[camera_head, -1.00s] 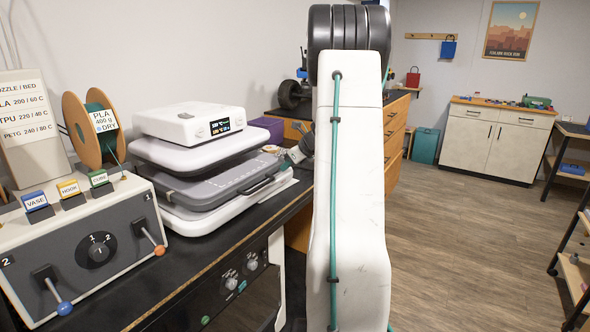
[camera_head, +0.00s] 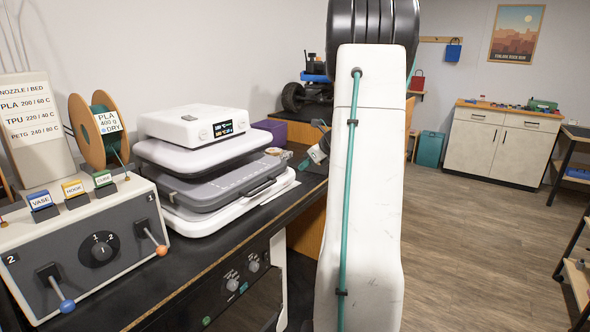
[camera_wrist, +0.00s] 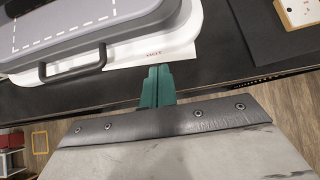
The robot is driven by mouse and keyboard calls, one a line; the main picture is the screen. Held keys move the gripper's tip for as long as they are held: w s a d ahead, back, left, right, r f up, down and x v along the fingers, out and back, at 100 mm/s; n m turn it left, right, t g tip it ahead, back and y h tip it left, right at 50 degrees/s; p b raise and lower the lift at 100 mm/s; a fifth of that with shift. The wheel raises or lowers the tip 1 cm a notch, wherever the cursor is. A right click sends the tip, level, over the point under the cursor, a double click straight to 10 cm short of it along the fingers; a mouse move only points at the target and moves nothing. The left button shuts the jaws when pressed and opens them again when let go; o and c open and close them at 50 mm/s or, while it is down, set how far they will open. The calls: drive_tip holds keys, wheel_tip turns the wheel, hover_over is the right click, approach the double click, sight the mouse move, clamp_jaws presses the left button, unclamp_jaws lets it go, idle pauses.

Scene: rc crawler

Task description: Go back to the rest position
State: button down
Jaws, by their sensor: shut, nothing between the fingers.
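My gripper shows in the wrist view as two green fingers (camera_wrist: 157,86) pressed together, shut with nothing between them. They point toward the black workbench edge, below the white base of the grey-lidded machine and apart from its handle. In the head view my white arm stands upright at centre right with a teal cable. A small part of my gripper (camera_head: 318,150) pokes out left of the arm over the bench; the rest of it is hidden behind the arm.
The layered white and grey machine (camera_head: 205,180) sits on the black bench (camera_head: 190,275). A control box (camera_head: 90,235) with levers and a filament spool (camera_head: 95,132) are at left. White cabinets (camera_head: 500,145) stand at the back right. The wooden floor (camera_head: 460,240) between is clear.

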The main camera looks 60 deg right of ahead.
drive_tip(key=v, duration=0.6)
drive_tip(key=shift+s+a+r, duration=0.2)
drive_tip(key=shift+s+r, duration=0.05)
drive_tip(key=shift+s, duration=0.05)
drive_tip(key=s+a+f+n+g+y, duration=0.1)
drive_tip(key=s+a+n+g+y, duration=0.15)
drive_tip(key=a+n, duration=0.85)
drive_tip(key=s+a+n+g+y, duration=0.1)
drive_tip(key=a+n+g, duration=0.3)
drive_tip(key=a+n, duration=0.75)
drive_tip(key=s+a+n+h, duration=0.1)
drive_tip(key=s+a+n, duration=0.3)
drive_tip(key=a, duration=0.5)
drive_tip(key=s+a+r+n+h, duration=0.1)
drive_tip(key=s+a+n, duration=0.2)
drive_tip(key=a, duration=0.7)
drive_tip(key=s+a+n+g+h, duration=0.1)
drive_tip(key=s+a+n, duration=0.3)
drive_tip(key=a, duration=0.5)
drive_tip(key=shift+s+a+r+n, duration=0.15)
drive_tip(key=shift+s+r+n, duration=0.25)
drive_tip(key=shift+n, duration=0.85)
